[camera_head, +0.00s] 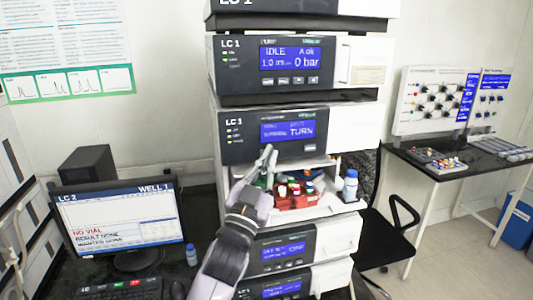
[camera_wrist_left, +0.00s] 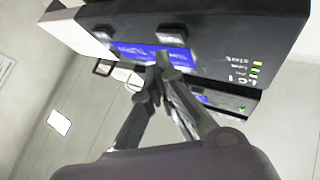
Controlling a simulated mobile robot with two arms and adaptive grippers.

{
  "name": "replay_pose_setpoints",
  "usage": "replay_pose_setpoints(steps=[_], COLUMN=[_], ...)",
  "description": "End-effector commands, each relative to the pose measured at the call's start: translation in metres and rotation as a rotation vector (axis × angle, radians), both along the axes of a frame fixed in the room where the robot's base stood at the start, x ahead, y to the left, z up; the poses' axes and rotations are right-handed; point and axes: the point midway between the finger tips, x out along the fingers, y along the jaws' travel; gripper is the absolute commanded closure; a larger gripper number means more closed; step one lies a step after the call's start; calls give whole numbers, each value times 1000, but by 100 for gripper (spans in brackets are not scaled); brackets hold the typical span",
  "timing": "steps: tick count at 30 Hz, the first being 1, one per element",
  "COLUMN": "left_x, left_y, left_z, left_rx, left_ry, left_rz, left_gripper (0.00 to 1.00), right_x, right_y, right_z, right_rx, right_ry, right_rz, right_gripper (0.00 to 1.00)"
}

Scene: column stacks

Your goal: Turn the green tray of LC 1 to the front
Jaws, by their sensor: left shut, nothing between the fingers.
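My left gripper (camera_head: 268,154) is shut and empty, its fingers pointing up in front of the lower edge of the unit whose display reads TURN (camera_head: 285,131). Its label looks like LC 1 or LC 3; I cannot tell surely. In the left wrist view the shut fingertips (camera_wrist_left: 160,72) overlap the blue display of a unit labelled LC 1 (camera_wrist_left: 225,40). In the open bay below the TURN display, a red tray (camera_head: 297,202) holding vials faces front. A small green part (camera_head: 261,182), perhaps the green tray, shows beside the gripper, mostly hidden. My right gripper is out of view.
More modules stack above and below. A monitor (camera_head: 120,222) reading NO VIAL stands at left. A black chair (camera_head: 385,225) and side table (camera_head: 460,160) are at right.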

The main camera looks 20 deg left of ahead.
Motion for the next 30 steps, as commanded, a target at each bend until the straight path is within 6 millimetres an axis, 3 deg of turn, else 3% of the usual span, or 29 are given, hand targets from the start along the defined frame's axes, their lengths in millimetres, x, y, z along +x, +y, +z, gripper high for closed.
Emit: replay_pose_setpoints(steps=[7,21,30], left_x=[-4,-39,-41], left_y=[-3,-27,-28], left_z=[0,0,0], left_rx=[-1,-1,0], left_ry=[0,0,0], left_rz=[-2,0,0], left_gripper=[100,100,100], right_x=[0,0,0], right_y=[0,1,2], right_z=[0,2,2], right_rx=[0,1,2], right_ry=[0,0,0], right_rz=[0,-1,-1], right_gripper=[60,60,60])
